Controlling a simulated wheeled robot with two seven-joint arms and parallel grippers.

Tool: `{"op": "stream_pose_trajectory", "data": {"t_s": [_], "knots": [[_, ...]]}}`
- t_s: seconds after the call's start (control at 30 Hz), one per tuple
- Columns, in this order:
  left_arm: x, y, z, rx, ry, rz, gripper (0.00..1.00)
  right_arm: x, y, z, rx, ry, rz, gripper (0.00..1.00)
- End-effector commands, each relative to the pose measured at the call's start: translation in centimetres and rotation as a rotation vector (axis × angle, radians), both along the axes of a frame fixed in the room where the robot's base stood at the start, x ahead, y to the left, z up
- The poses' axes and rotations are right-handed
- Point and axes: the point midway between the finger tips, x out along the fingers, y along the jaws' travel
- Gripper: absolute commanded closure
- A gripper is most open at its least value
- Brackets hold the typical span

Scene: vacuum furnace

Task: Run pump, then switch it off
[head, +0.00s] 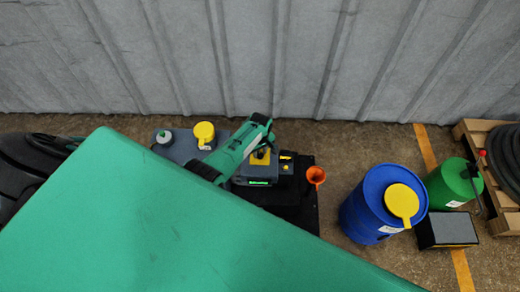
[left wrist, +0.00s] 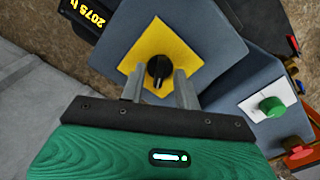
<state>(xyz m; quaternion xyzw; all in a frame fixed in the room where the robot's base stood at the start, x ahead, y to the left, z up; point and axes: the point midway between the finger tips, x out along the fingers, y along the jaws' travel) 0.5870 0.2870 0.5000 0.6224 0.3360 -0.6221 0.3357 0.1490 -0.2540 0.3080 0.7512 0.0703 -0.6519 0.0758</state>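The grey pump unit (head: 180,150) stands on a dark base by the wall in the head view. A black rotary knob (left wrist: 158,70) sits on a yellow plate (left wrist: 185,45) in the left wrist view; the plate also shows in the head view (head: 262,158). My left gripper (left wrist: 160,78) is at the knob, with one finger on each side and narrow gaps showing; contact is not clear. A green button (left wrist: 272,107) on a white plate and a red button (left wrist: 298,152) lie to the right. A dark display shows yellow digits (left wrist: 92,12). My right gripper is not in view.
An orange funnel (head: 316,176) is right of the pump. Further right stand a blue drum (head: 365,215) with a yellow cap, a green canister (head: 450,187), a dark box (head: 447,230) and a wooden pallet (head: 475,135) with a coiled hose. A corrugated wall (head: 300,60) runs behind.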

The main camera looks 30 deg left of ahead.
Motion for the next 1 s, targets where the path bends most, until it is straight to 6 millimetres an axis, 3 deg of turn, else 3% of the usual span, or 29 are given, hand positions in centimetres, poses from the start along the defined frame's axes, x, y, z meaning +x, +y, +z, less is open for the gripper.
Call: {"op": "stream_pose_trajectory", "data": {"t_s": [0.37, 0.77, 1.0], "knots": [[0.1, -0.1, 0.9, 0.000, -0.002, -0.001, 0.68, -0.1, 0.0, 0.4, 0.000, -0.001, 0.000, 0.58], [0.0, 0.0, 8.0, 0.000, -0.002, -0.001, 0.68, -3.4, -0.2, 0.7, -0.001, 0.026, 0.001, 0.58], [0.0, 0.0, 12.0, 0.000, -0.002, 0.000, 0.68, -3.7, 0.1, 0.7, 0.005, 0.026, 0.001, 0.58]]}}
